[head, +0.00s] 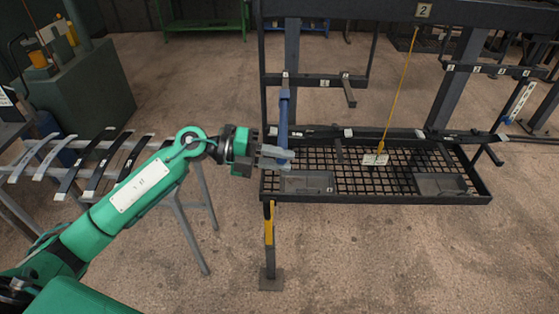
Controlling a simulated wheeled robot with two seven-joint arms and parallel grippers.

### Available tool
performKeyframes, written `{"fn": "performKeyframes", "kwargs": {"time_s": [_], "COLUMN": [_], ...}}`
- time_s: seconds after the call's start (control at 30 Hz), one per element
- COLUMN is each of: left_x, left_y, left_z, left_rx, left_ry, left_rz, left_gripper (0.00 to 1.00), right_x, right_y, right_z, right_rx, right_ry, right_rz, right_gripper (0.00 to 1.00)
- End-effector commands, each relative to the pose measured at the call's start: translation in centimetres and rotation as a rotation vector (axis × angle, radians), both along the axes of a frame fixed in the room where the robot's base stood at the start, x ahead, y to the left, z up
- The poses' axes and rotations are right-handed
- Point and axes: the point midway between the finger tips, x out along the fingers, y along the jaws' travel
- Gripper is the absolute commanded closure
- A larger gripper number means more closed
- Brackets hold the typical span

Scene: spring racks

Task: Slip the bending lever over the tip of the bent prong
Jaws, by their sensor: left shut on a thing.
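The bending lever appears to be the blue bar (284,115), standing near upright in front of the left part of the rack. My left gripper (284,158) is shut on its lower end. The lever's upper end overlaps the rack's upper left crossbar in the picture; I cannot tell whether it touches anything there. One dark prong (349,97) sticks out from the right part of that crossbar, and another prong (339,150) from the lower bar. I cannot tell which prong is bent. My right gripper is not in view.
The rack has a mesh shelf (400,198) with grey trays (307,182) and a white tag (375,159) by a yellow cord. A yellow-black post (268,225) stands at its front left. Leaf springs (80,160) lie on a stand at left. Floor in front is clear.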

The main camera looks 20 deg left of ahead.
Motion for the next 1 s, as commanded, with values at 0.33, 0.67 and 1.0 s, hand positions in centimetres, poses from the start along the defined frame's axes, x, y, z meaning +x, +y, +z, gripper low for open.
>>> {"fn": "performKeyframes", "kwargs": {"time_s": [0.33, 0.67, 1.0], "left_x": [0.8, 1.6, 2.1], "left_y": [0.2, 0.4, 0.6], "left_z": [0.0, -0.1, -0.1], "left_rx": [-0.001, 0.000, 0.000], "left_ry": [-0.005, -0.005, -0.003], "left_rz": [0.000, 0.000, -0.001], "left_gripper": [1.00, 1.00, 0.67], "right_x": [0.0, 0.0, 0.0], "right_y": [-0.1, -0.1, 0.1], "right_z": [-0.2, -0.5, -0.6], "right_rx": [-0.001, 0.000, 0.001], "right_ry": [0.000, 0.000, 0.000], "right_rz": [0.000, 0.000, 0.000], "right_gripper": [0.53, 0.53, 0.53]}}
